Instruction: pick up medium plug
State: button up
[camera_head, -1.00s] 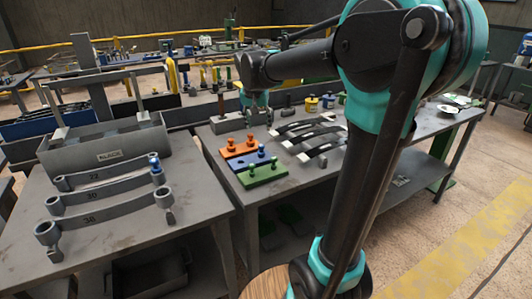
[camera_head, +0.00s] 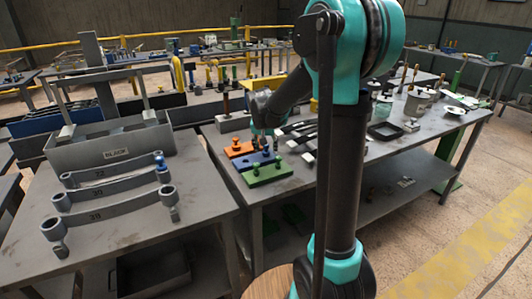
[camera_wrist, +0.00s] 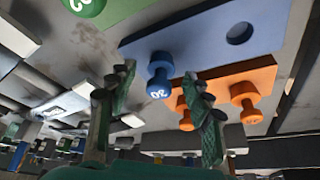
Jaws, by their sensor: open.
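That plate also has an empty round hole. My gripper (camera_wrist: 158,84) is open, with one green finger on each side of the plug in the picture; I cannot tell whether either touches it. In the head view my gripper (camera_head: 265,138) is low over the blue plate (camera_head: 243,165), partly hiding it. The orange plate (camera_head: 238,150) and green plate (camera_head: 268,174), with plugs, lie on either side. Another blue plug (camera_head: 159,160) sits at a spring arm's end on the left table.
The orange plugs (camera_wrist: 245,97) stand close to one finger in the wrist view. Dark leaf strips (camera_head: 300,132) lie right of the plates.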

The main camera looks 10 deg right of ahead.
jog(key=shift+w+f, duration=0.15)
jog(key=shift+f, duration=0.35)
jog(key=c, duration=1)
jog(key=shift+r, duration=0.15)
jog(key=shift+c, duration=0.2)
